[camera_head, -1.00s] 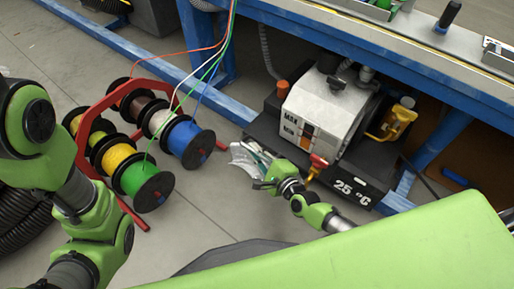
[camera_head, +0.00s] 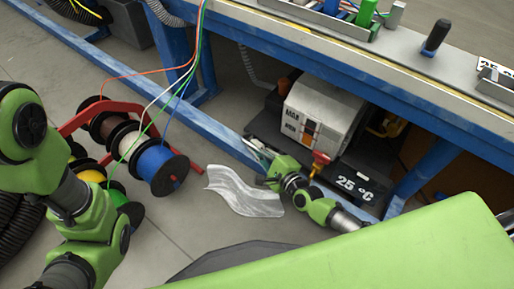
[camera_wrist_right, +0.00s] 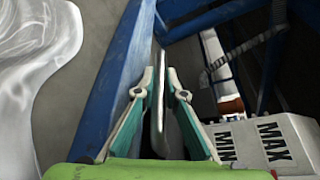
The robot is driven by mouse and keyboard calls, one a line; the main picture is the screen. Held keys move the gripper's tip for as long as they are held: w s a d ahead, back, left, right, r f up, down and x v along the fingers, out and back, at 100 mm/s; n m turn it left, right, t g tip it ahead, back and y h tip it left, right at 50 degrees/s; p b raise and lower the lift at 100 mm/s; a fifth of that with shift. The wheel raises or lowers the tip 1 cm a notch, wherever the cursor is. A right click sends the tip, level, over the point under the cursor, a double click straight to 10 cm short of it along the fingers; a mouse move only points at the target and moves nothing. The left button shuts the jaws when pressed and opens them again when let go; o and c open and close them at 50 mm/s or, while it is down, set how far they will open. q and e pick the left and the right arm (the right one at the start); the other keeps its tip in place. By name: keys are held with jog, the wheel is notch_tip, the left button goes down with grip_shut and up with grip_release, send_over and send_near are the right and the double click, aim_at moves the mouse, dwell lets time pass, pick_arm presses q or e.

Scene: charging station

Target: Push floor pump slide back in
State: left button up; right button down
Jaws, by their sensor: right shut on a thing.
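The floor pump (camera_head: 325,108), a grey box with MAX and MIN marks, sits on a black slide (camera_head: 362,185) marked 25 °C, largely under the bench. A red valve (camera_head: 320,160) is at its front. My right gripper (camera_head: 257,150) is low at the slide's left front corner. In the right wrist view, its teal fingers (camera_wrist_right: 160,84) are shut around a thin grey upright piece (camera_wrist_right: 157,112), seemingly part of the slide. The pump's back is hidden by the bench. My left arm shows, but its gripper does not.
The blue bench frame (camera_head: 215,130) runs along the floor left of the slide. Cable spools (camera_head: 160,170) on a red rack stand at the left, wires rising from them. A clear plastic sheet (camera_head: 245,190) lies on the floor by my right gripper.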

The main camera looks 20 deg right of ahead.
jog(key=shift+w+d, duration=0.2)
jog(key=shift+d, duration=0.2)
jog(key=c, duration=2.1)
grip_release()
jog(key=shift+a, duration=0.1)
jog(key=shift+s, duration=0.2)
jog(key=v, duration=1.1)
jog(key=shift+s+r, duration=0.15)
jog(key=shift+s, duration=0.15)
